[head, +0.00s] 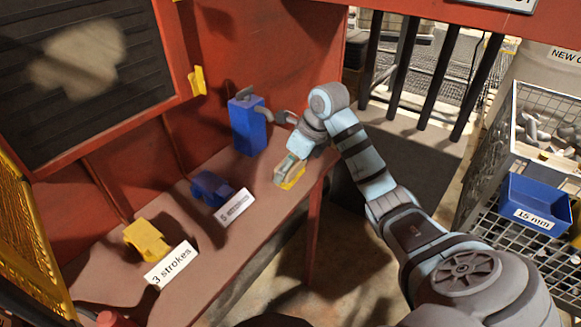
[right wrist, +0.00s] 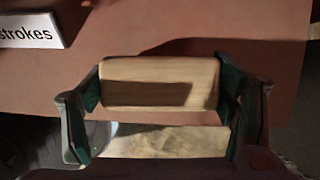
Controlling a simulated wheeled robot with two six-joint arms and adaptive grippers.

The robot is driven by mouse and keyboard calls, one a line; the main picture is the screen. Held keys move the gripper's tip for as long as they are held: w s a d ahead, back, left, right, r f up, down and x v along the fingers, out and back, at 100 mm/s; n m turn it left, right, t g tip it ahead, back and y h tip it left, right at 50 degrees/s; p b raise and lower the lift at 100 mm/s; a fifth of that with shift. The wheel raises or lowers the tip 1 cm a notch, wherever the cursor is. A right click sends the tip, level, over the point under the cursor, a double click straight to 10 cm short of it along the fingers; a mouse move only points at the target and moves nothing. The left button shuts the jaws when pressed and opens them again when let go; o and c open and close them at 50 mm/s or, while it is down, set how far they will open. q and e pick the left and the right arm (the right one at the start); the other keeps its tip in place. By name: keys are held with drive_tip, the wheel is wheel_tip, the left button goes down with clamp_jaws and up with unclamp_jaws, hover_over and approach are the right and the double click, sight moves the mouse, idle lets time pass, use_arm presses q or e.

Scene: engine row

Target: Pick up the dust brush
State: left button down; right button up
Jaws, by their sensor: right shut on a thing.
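The dust brush (right wrist: 160,82) shows in the right wrist view as a light wooden block. My right gripper (right wrist: 165,95) is shut on it, with a green-padded finger at each end. A paler mottled strip lies below the block in that view, partly cut off by the gripper. In the head view the brush is a small yellowish piece (head: 293,182) under my right gripper (head: 289,170), near the right end of the brown shelf (head: 215,245). I cannot tell whether it touches the shelf. My left gripper is not in view.
On the shelf stand a tall blue can (head: 247,127), a dark blue block (head: 210,188) and a yellow block (head: 146,240). Label cards, one reading "3 strokes" (head: 171,265), lie along the front edge. A wire rack with a blue bin (head: 535,203) stands at right.

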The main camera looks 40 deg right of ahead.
wheel_tip(320, 180, up, 6)
drive_tip(key=shift+r+p, duration=0.2)
drive_tip(key=shift+p, duration=0.85)
wheel_tip(320, 180, up, 13)
drive_tip(key=p, duration=1.3)
drive_tip(key=shift+r, duration=0.15)
drive_tip(key=o, duration=0.6)
drive_tip(key=c, duration=0.4)
drive_tip(key=shift+c, duration=0.2)
